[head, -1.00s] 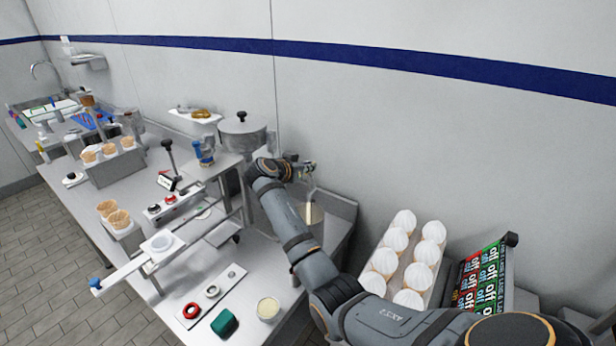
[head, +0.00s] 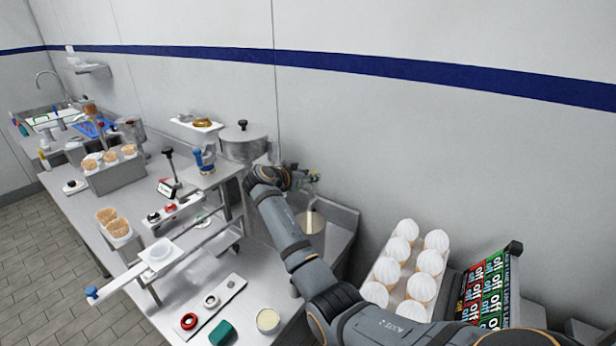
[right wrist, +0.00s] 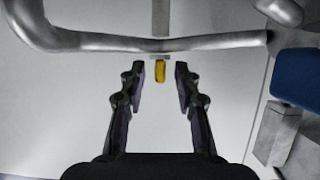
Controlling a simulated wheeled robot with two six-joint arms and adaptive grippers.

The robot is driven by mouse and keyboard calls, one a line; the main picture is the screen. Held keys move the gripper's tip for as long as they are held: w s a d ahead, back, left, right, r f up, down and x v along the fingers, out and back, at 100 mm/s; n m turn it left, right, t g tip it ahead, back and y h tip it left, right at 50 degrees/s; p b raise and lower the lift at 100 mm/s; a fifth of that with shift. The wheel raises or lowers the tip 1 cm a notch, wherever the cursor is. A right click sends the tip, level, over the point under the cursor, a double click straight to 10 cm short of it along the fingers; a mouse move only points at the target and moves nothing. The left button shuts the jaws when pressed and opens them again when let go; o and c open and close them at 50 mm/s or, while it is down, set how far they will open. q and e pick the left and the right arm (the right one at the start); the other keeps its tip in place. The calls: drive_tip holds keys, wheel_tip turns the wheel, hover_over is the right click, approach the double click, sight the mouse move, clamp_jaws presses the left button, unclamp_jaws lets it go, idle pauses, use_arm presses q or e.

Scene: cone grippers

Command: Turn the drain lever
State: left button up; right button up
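The drain lever looks to be the small yellow piece (right wrist: 160,76) in the right wrist view, hanging on a grey metal fitting just below a curved metal pipe (right wrist: 170,44). My right gripper (right wrist: 161,85) is open, with its two fingers on either side of the yellow piece, apart from it. Whether the piece lies fully between the fingertips or a little beyond them I cannot tell. In the head view my right gripper (head: 306,178) is by the wall, above a steel basin (head: 342,222); the lever is not clear there. My left gripper is not in view.
A lidded steel pot (head: 243,146) stands left of my right gripper. A tray of white-topped cups (head: 423,289) and a sign board (head: 487,288) stand to the right. In the right wrist view a blue part (right wrist: 297,78) is close on the right.

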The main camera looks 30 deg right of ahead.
drive_tip(key=shift+a, duration=0.1)
drive_tip(key=v, duration=1.2)
drive_tip(key=shift+s, duration=0.1)
